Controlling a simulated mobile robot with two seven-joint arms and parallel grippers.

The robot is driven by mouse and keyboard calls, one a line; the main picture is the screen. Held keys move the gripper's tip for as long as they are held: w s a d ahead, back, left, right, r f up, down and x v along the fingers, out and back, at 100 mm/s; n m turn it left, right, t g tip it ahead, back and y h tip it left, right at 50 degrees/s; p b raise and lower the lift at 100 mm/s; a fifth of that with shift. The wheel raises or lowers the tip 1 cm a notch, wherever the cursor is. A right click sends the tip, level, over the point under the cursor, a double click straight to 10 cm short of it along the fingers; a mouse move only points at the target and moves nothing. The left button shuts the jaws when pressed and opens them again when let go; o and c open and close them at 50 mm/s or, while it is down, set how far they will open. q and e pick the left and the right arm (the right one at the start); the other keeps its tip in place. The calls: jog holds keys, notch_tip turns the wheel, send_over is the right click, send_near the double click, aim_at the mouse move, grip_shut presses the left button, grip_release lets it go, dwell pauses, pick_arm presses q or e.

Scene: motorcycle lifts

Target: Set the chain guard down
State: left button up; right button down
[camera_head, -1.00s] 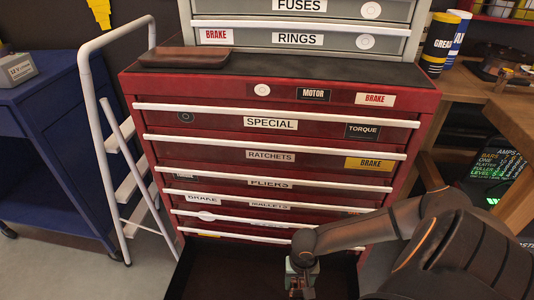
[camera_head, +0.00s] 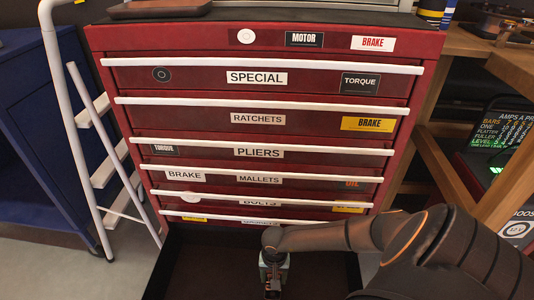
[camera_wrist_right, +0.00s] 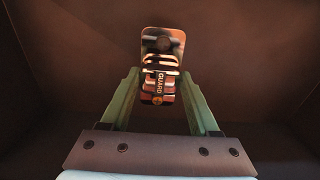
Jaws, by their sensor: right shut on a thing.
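The chain guard (camera_wrist_right: 161,55) shows in the right wrist view as a small piece with a rounded plate on top and a "GUARD" label. It sits between the green fingers of my right gripper (camera_wrist_right: 160,92), which is shut on it. In the head view my right gripper (camera_head: 272,278) points down inside the open bottom drawer (camera_head: 205,265) of the red tool chest. The guard is hard to make out there. Whether it touches the drawer floor I cannot tell. My left gripper is not in view.
The red tool chest (camera_head: 210,100) has several shut drawers with white handles above the open one. A white step ladder (camera_head: 95,120) and a blue cabinet (camera_head: 35,130) stand at left. A wooden bench (camera_head: 490,70) is at right. The drawer floor around the gripper looks clear.

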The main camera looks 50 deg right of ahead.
aim_at(267, 284)
jog(key=shift+w+a+f+b, duration=0.35)
jog(key=shift+w+f, duration=0.4)
jog(key=shift+f, duration=0.15)
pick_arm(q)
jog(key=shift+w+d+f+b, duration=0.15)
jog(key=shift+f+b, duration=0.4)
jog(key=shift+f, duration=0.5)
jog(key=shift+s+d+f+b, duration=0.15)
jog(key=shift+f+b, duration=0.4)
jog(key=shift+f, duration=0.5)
pick_arm(e)
jog(key=shift+w+a+f, duration=0.1)
jog(key=shift+w+f, duration=0.05)
jog(key=shift+f, duration=1.6)
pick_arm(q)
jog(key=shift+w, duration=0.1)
pick_arm(e)
jog(key=shift+f, duration=0.1)
jog(key=shift+f, duration=0.15)
jog(key=shift+c, duration=0.6)
grip_release()
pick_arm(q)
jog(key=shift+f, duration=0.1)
